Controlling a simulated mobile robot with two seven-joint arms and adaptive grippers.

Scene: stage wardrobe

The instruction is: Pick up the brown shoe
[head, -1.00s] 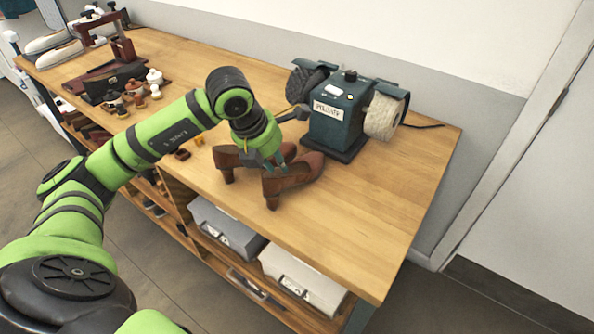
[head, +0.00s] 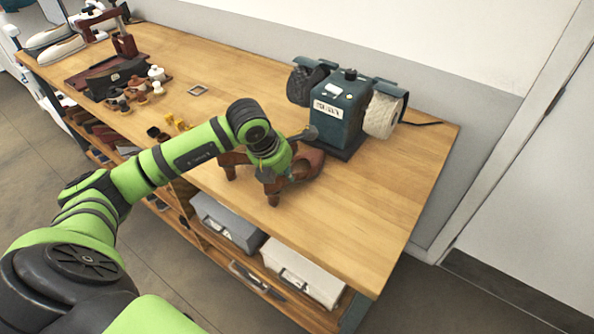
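A pair of brown heeled shoes stands on the wooden workbench (head: 365,225). The right brown shoe (head: 308,163) shows its toe to the right of my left wrist and its heel below it. The left brown shoe (head: 231,160) is partly covered by my forearm. My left gripper (head: 284,170) is low over the right shoe, at its opening. Its fingers are mostly hidden by the wrist and blurred, so I cannot tell whether they touch or grip the shoe. My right gripper is out of view.
A dark green polisher (head: 338,112) with two wheels stands close behind the shoes. A small grey frame (head: 198,90) and a dark case (head: 116,77) lie further left. The bench's right end is clear. Grey boxes (head: 228,223) sit on the shelf below.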

